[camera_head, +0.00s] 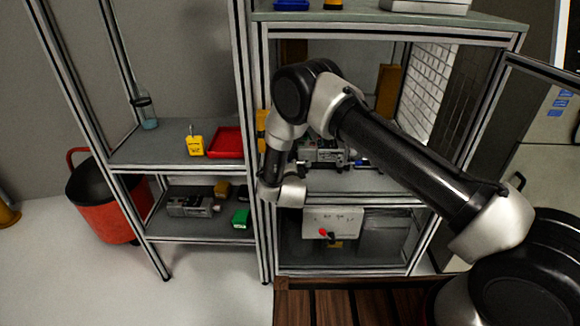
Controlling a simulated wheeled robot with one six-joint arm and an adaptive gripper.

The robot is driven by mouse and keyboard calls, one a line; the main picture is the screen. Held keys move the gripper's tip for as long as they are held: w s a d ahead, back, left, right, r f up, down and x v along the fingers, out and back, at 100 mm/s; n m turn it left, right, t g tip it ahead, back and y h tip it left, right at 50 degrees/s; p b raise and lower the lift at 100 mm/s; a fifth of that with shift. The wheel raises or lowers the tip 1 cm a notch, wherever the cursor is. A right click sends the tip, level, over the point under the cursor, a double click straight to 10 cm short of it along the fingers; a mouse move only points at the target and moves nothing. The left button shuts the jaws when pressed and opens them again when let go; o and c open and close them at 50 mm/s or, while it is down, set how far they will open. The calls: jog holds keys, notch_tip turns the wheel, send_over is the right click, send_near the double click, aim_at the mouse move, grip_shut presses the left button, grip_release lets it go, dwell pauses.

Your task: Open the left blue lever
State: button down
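A grey device (327,152) stands on the middle shelf of the right-hand rack, partly behind my arm. A small blue part (361,162) shows at its right, next to my forearm. It is too small to tell if it is a lever or how it is set. I cannot make out a left blue lever; that side of the device is close behind my arm. My arm reaches in from the right, and its silver wrist hangs in front of the rack's left post, left of and below the device.
Metal posts frame the rack. Below is a white box with a red knob (323,232). On the left rack are a red tray (226,142), a yellow padlock (195,145) and a green block (241,218). A red bin (100,205) stands on the floor.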

jog(key=v, duration=1.1)
jog(key=shift+s, duration=0.3)
jog(key=shift+r, duration=0.1)
